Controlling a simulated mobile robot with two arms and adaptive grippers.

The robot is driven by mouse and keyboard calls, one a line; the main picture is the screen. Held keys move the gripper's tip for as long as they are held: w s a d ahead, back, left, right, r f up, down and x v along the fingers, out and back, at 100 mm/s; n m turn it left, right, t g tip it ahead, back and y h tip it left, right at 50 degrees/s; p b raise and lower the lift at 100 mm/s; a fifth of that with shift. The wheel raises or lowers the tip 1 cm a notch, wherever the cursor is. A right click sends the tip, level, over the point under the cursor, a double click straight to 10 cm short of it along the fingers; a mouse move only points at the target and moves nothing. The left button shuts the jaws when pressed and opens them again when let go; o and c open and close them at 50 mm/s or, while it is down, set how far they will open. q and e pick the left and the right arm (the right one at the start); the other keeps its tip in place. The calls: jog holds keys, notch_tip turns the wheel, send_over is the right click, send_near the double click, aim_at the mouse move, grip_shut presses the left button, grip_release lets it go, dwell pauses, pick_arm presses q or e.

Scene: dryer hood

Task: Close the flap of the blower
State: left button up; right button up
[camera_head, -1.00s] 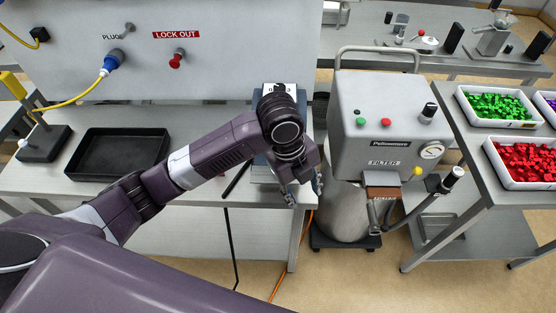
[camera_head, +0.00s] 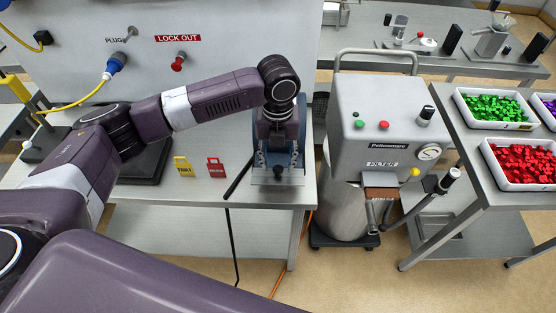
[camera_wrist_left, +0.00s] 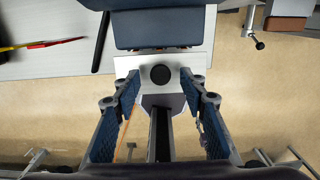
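The blower (camera_head: 300,125) is a blue-grey unit at the right end of the left table, largely hidden behind my left arm. In the left wrist view its blue body (camera_wrist_left: 155,28) is at the top. A light metal plate with a round black knob (camera_wrist_left: 160,74), seemingly the flap, sticks out from its front; the knob also shows in the head view (camera_head: 278,171). My left gripper (camera_head: 278,160) points down over this plate. Its two fingers are apart, one on each side of the knob, with nothing between them gripped; contact is not clear. My right gripper is not in view.
A filter machine (camera_head: 385,110) stands on the floor right of the table. A black tray (camera_head: 150,165) and yellow (camera_head: 182,167) and red (camera_head: 215,168) tags lie left of the blower. A black rod (camera_head: 238,180) lies beside it. Bins (camera_head: 525,165) stand at far right.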

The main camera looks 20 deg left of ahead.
pick_arm(q)
jog(key=shift+f, duration=0.7)
grip_shut()
